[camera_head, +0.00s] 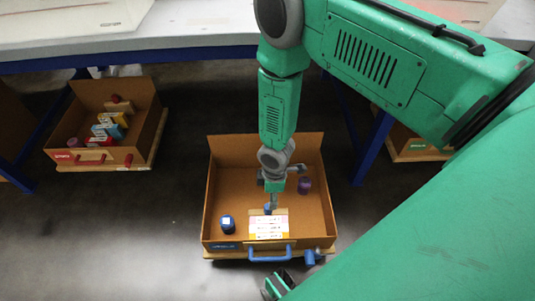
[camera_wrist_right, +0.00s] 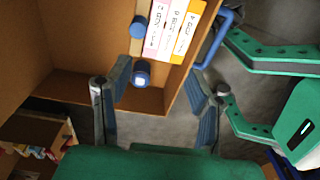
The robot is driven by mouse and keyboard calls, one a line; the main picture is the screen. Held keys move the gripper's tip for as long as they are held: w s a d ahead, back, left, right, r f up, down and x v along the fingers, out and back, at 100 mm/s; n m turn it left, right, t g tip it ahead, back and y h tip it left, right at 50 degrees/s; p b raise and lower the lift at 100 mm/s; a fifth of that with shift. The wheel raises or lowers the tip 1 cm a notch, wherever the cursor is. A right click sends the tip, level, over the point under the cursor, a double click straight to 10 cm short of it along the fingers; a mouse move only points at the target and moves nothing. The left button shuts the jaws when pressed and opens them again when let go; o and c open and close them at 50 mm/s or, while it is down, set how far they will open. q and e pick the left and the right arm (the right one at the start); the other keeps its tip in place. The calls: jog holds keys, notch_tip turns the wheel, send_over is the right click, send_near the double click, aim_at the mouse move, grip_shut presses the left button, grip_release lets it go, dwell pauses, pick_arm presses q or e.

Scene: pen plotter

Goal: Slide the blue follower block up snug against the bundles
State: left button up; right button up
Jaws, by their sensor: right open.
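The open brown box (camera_head: 222,185) stands on the floor in the middle of the head view. The upright bundles (camera_head: 268,226), pink, white and yellow, are at its front wall; they also show in the right wrist view (camera_wrist_right: 172,30). A small blue piece (camera_head: 267,208), which looks like the follower block, sits just behind them, by the pink one (camera_wrist_right: 138,27). I cannot tell whether they touch. My right gripper (camera_head: 273,195) reaches down over the box, its fingers apart and empty (camera_wrist_right: 160,75). My left gripper (camera_head: 278,286) is low in front of the box, partly cut off.
A blue jar (camera_head: 227,224) stands left of the bundles and a purple one (camera_head: 304,185) behind right. The box has a blue front handle (camera_head: 270,256). A red-handled box (camera_head: 150,140) is at left. Table legs (camera_head: 374,148) stand behind.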

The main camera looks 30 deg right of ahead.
jog(key=w+f+n, duration=0.1)
jog(key=w+n, duration=0.1)
jog(key=w, duration=0.1)
jog(key=b, duration=0.6)
send_near(268, 214)
jog(key=shift+h, duration=0.3)
jog(key=f, duration=0.3)
jog(key=w+f, duration=0.1)
jog(key=f, duration=0.3)
jog(key=shift+w+d+f, duration=0.15)
jog(key=shift+w+d, duration=0.05)
jog(key=shift+d, duration=0.05)
grip_shut()
